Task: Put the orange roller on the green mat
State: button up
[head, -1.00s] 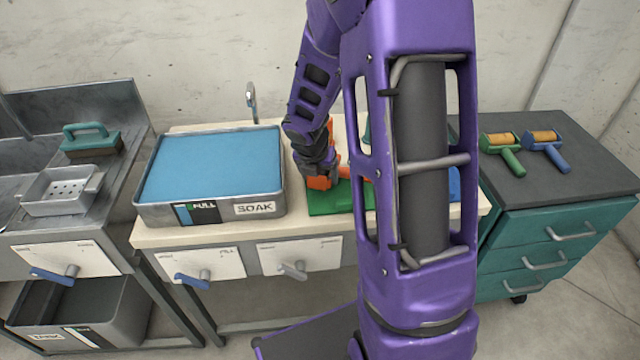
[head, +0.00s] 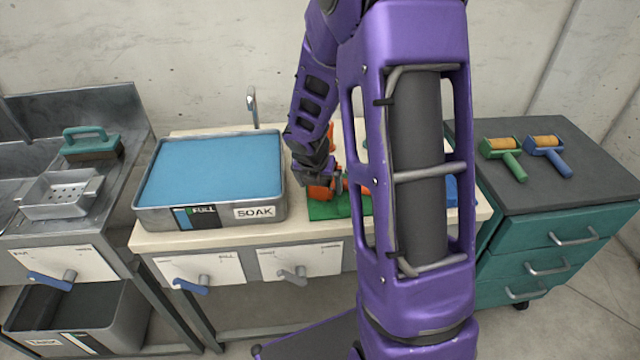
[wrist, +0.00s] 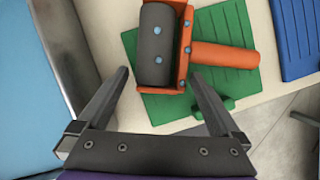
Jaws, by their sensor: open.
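The orange roller (wrist: 224,56) has a dark grey drum and an orange frame and handle. It lies over the green mat (wrist: 158,112) in the wrist view, with its handle pointing right. In the head view the roller (head: 352,187) shows low over the mat (head: 326,209), partly hidden by my arm. My gripper (wrist: 158,76) is open, with one finger on each side of the drum's near end; gaps show beside the drum. In the head view my gripper (head: 318,176) is right above the roller, its fingertips hard to make out.
A grey tray of blue liquid (head: 210,170) stands close left of my gripper. A blue mat (wrist: 296,38) lies right of the green one. Green-handled (head: 505,152) and blue-handled (head: 550,152) rollers lie on the teal cabinet. A brush (head: 90,143) is far left.

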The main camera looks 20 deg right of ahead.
jog(key=p+v, duration=0.4)
jog(key=v, duration=0.7)
jog(key=shift+s+r+p, duration=0.15)
jog(key=shift+r+p, duration=0.15)
jog(key=shift+a, duration=0.15)
